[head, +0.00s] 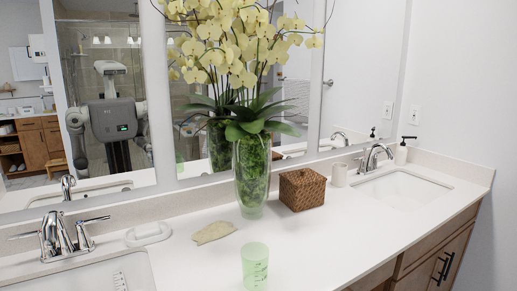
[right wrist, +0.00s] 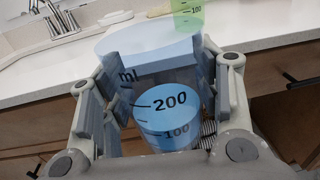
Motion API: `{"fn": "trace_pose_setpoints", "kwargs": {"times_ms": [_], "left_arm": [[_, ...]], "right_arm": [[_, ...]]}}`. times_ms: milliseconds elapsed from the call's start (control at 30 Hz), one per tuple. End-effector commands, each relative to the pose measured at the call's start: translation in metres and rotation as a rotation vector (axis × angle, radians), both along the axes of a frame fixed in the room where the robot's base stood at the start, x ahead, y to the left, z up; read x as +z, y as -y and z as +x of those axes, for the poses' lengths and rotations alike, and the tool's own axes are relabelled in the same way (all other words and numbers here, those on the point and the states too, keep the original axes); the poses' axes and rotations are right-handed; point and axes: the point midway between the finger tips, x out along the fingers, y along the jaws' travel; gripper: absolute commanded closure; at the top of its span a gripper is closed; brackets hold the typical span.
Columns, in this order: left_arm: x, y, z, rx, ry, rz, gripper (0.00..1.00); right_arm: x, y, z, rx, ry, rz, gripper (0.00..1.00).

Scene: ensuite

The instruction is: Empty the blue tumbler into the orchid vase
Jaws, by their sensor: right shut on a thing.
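The blue tumbler (right wrist: 150,65) is translucent, with "ml", 200 and 100 marks, and shows in the right wrist view. My right gripper (right wrist: 163,78) is shut around its sides. A darker blue part with a rounded top edge, seemingly liquid, shows in its lower half. The tumbler is in front of the counter's edge and is not in the head view. The orchid vase (head: 252,182) is tall clear glass filled with green, and stands on the counter against the mirror. Yellow orchids (head: 235,50) and broad leaves rise from it and cover its mouth. My left gripper is not in view.
A green tumbler (head: 255,266) stands on the counter in front of the vase. A woven box (head: 302,190) is close to the vase's right. A beige flat item (head: 214,232) and a soap dish (head: 149,233) lie to its left. Faucets (head: 66,235) and sinks flank the counter (head: 330,235).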

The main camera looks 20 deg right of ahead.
Motion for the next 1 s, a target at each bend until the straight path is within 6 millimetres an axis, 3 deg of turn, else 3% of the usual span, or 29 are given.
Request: {"fn": "trace_pose_setpoints", "kwargs": {"times_ms": [33, 133, 800, 1000], "left_arm": [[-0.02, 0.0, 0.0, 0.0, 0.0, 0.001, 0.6], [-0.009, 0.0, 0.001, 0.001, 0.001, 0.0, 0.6], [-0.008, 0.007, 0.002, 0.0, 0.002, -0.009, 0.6], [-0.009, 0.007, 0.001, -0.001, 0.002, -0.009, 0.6]], "right_arm": [[-0.02, 0.0, 0.0, -0.001, 0.001, 0.0, 0.71], [-0.009, 0.0, 0.0, 0.001, -0.003, -0.004, 0.71], [-0.008, 0.0, 0.0, 0.0, 0.002, -0.001, 0.71], [0.01, 0.017, 0.017, 0.01, 0.007, -0.004, 0.71]]}}
